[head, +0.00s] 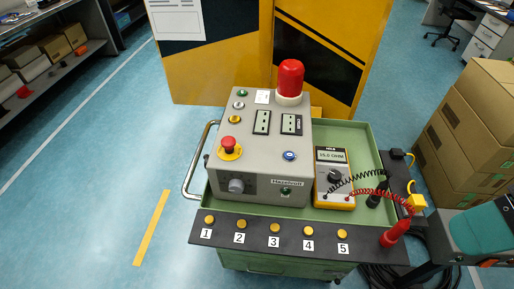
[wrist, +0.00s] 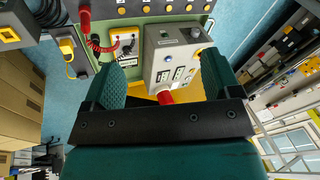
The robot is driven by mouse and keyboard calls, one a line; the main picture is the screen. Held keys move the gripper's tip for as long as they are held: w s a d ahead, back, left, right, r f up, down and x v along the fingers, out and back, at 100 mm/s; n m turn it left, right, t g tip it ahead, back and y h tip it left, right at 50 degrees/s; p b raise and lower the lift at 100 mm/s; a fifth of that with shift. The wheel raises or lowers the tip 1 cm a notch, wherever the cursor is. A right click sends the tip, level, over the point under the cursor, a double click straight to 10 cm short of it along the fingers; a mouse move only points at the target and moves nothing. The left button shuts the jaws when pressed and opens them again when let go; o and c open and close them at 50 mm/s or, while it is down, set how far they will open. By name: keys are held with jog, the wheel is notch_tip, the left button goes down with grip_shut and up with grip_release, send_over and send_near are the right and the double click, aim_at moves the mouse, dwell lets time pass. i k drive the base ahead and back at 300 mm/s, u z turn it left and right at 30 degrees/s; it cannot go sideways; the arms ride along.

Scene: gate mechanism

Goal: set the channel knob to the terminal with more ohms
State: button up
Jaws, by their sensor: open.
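A grey control box (head: 258,150) stands on the green cart. A red probe (head: 396,233) and a black probe (head: 375,198) stand at the right on coiled leads. Brass terminals numbered 1 to 5 (head: 274,228) line the front strip. My gripper (wrist: 165,72) is open and empty, its teal fingers apart in the wrist view, with the box and meter beyond.
The box carries a tall red lamp (head: 290,78), a red mushroom button (head: 229,145), gauges and small buttons. A metal handle (head: 195,165) is at the cart's left. Cardboard boxes (head: 470,125) stand at the right, a yellow-black panel (head: 215,70) behind. The floor at left is clear.

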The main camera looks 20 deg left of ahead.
aim_at(236, 186)
jog(key=z, duration=1.75)
jog(key=k, duration=0.9)
jog(key=u, duration=1.8)
